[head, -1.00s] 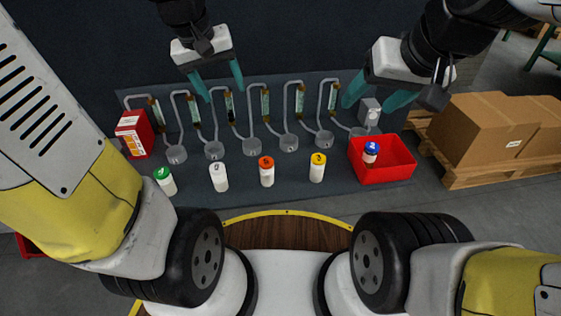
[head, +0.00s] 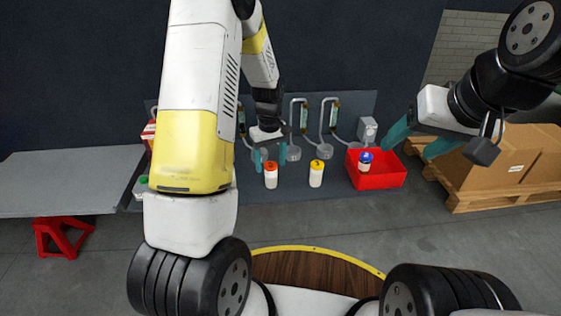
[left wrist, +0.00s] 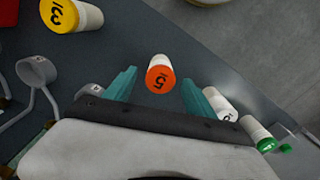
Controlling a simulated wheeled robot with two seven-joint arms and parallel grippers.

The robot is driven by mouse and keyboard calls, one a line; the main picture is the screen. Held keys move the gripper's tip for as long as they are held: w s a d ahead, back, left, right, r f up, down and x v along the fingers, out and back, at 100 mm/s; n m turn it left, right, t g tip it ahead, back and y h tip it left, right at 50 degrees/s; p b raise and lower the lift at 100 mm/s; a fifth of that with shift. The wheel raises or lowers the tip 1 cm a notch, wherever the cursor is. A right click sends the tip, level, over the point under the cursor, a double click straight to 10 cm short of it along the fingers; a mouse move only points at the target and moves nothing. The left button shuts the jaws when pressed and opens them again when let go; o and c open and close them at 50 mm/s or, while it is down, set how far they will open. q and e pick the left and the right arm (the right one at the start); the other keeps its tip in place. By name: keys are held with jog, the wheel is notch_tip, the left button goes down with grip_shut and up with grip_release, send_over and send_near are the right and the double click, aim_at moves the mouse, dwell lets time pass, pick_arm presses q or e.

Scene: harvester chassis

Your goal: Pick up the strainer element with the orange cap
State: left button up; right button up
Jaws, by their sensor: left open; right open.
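The strainer element with the orange cap (head: 271,175) stands upright on the dark panel in the head view. In the left wrist view the orange-capped element (left wrist: 159,76) shows its cap, marked 5, between and just beyond the fingertips. My left gripper (head: 271,156) is open and empty, above and behind the element; its teal fingers (left wrist: 159,82) are spread to either side of it in the wrist view, and I cannot tell whether they touch it.
A yellow-capped element (head: 317,173) stands to the right. A red bin (head: 377,181) holds a blue-capped element (head: 365,162). White-capped (left wrist: 219,103) and green-capped (left wrist: 260,134) elements stand on the other side. Pipes and cups line the back. Boxes (head: 500,155) sit on a pallet at the right.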

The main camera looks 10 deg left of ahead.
aim_at(271, 175)
pick_arm(q)
notch_tip(271, 175, down, 4)
jog(key=shift+s+f, duration=0.1)
jog(key=shift+f, duration=0.1)
grip_shut()
